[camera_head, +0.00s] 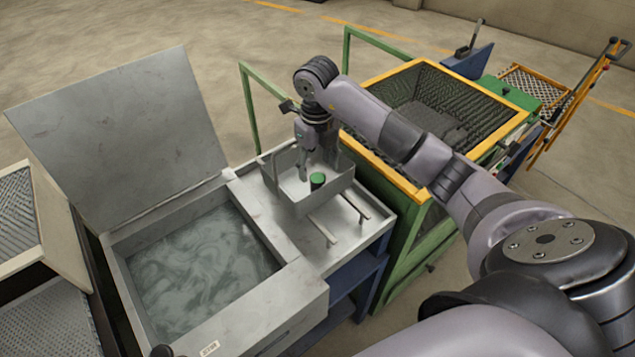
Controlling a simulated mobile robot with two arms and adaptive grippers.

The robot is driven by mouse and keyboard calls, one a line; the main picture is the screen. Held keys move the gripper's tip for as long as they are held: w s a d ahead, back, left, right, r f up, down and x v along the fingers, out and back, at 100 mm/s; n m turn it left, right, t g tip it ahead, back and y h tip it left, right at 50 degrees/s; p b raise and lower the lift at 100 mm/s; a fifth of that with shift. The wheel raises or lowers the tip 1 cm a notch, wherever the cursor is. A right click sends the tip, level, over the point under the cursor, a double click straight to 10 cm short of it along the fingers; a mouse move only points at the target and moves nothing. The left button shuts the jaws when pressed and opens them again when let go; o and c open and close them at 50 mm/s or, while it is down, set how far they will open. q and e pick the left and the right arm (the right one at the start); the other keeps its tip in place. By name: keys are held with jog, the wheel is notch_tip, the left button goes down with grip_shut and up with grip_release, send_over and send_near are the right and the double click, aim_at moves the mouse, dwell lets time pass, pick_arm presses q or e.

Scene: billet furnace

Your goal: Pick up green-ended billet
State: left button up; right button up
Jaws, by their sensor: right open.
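The green-ended billet (318,180) stands with its round green end facing up inside a grey metal tray (303,206). The tray sits on the bench beside the tank. Only the green top and a little of the billet's side show; the tray's front wall hides the lower part. My right gripper (313,168) points down over the tray, open, with its fingers close behind the billet's green end. I cannot tell whether the fingers touch it. My left gripper is not in view.
A liquid-filled tank (218,325) with a raised lid (125,135) stands to the left. Two metal bars (351,205) project at the bench's right side. A yellow-rimmed mesh bin (512,95) on a green frame stands to the right. An orange trolley (552,125) is beyond it.

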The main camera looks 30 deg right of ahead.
aim_at(318, 178)
jog(key=shift+f+p, duration=0.35)
jog(key=shift+f, duration=0.2)
jog(key=f, duration=0.1)
jog(key=f+p, duration=0.1)
jog(key=f, duration=0.1)
jog(key=shift+w+d+f+p, duration=0.1)
jog(key=shift+d+f+p, duration=0.1)
jog(key=shift+f+p, duration=0.1)
jog(key=shift+f, duration=0.45)
grip_shut()
jog(key=shift+r, duration=0.1)
